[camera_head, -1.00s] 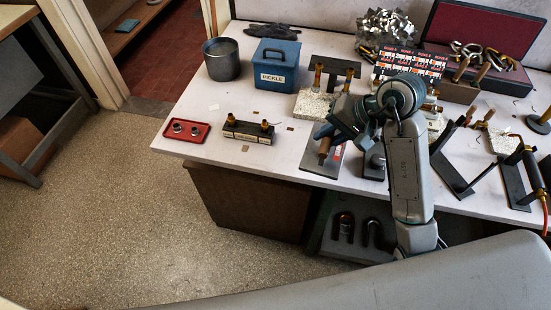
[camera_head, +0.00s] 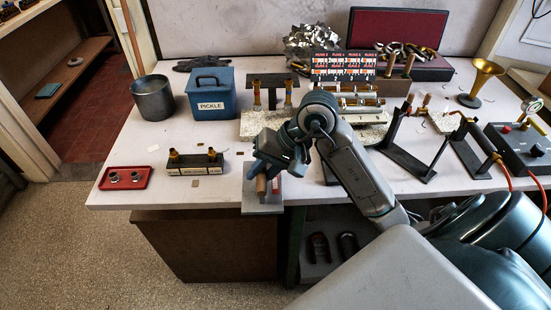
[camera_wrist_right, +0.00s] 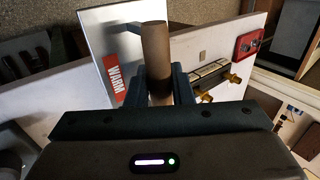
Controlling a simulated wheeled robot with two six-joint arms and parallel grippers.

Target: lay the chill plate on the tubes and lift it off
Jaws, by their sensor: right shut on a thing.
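The chill plate is a flat grey plate (camera_head: 260,208) with a brown upright handle (camera_head: 261,184) and a red label. It is at the table's front edge in the head view, its near edge reaching slightly past the tabletop; its height above the table is hard to tell. My right gripper (camera_head: 273,167) is shut on the handle. The right wrist view shows the plate (camera_wrist_right: 105,35), the handle (camera_wrist_right: 155,50) between the fingers and the label reading WARM. Silver tubes with brass parts (camera_head: 350,90) lie on a pale block behind my arm, partly hidden. My left gripper is not in view.
A black block with brass fittings (camera_head: 196,170) and a red tray (camera_head: 125,178) stand left of the plate. Behind are a blue PICKLE box (camera_head: 211,95), a metal pot (camera_head: 153,98) and a black stand (camera_head: 262,80). Black angled stands (camera_head: 408,160) are on the right.

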